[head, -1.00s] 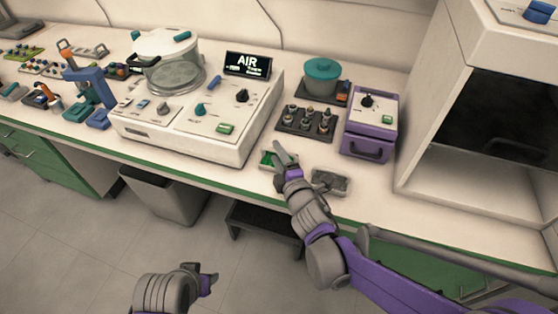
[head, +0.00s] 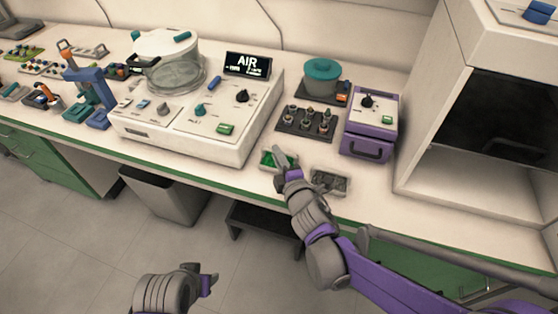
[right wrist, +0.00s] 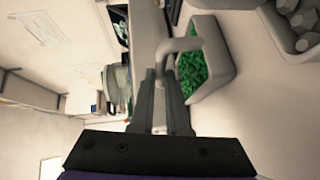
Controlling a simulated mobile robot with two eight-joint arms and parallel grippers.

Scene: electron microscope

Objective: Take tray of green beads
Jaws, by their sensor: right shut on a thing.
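The tray of green beads (head: 267,160) is a small pale tray near the front edge of the bench, in front of the control console. In the right wrist view the green beads (right wrist: 190,72) fill it, and a looped grey handle stands at its near side. My right gripper (head: 280,155) is at the tray; its two dark fingers (right wrist: 163,95) are shut on the handle. My left gripper (head: 211,281) hangs low in front of the bench, apart from everything; its jaws are too small to read.
A tray of grey pieces (head: 329,183) lies just right of the green one. Behind are a dark rack of small holders (head: 305,122), a purple box (head: 368,130) and the console (head: 200,130). A grey bin (head: 165,195) and a step stool (head: 262,222) stand below.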

